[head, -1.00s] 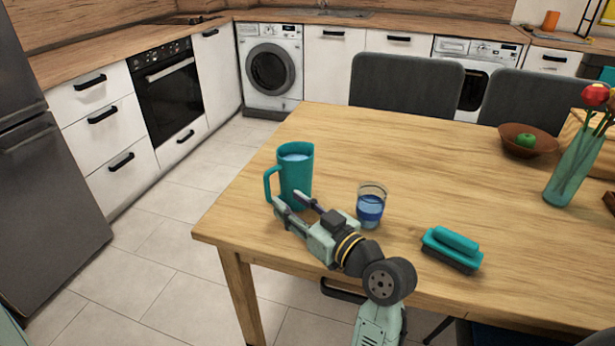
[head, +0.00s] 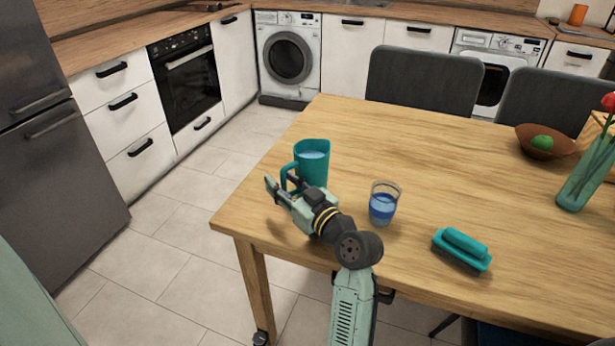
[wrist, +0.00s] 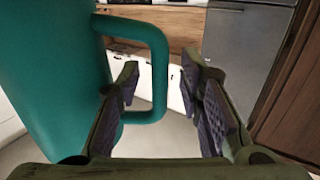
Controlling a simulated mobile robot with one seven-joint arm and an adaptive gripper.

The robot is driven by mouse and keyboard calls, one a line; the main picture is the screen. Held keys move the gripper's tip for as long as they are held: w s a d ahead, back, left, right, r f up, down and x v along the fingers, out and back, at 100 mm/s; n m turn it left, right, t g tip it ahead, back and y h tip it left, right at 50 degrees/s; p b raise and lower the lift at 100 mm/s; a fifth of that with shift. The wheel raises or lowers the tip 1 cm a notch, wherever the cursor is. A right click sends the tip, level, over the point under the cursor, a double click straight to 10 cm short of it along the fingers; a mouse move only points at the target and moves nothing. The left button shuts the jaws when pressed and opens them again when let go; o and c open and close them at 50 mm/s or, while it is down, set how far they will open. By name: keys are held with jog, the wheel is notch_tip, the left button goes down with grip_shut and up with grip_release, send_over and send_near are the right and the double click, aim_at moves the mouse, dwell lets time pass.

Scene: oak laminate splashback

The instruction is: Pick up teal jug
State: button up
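The teal jug (head: 313,165) stands upright near the left end of the wooden table, with bluish liquid inside and its handle towards the left. My gripper (head: 279,186) is at the handle side of the jug, on the near side, with its fingers pointing left. In the wrist view the jug (wrist: 50,85) fills the left side and its handle (wrist: 157,70) reaches between the two open fingers of my gripper (wrist: 165,110). The left finger overlaps the handle opening in that picture. I cannot tell whether a finger touches the handle.
A glass with blue liquid (head: 383,205) stands close right of my gripper. A teal brush (head: 462,248) lies further right on the table (head: 430,150). A brown bowl (head: 560,148) with a green fruit and a green vase (head: 585,180) stand far right. Dark chairs (head: 425,80) line the far side.

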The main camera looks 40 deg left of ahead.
grip_shut()
dwell(0.6)
jog(key=shift+r, duration=0.1)
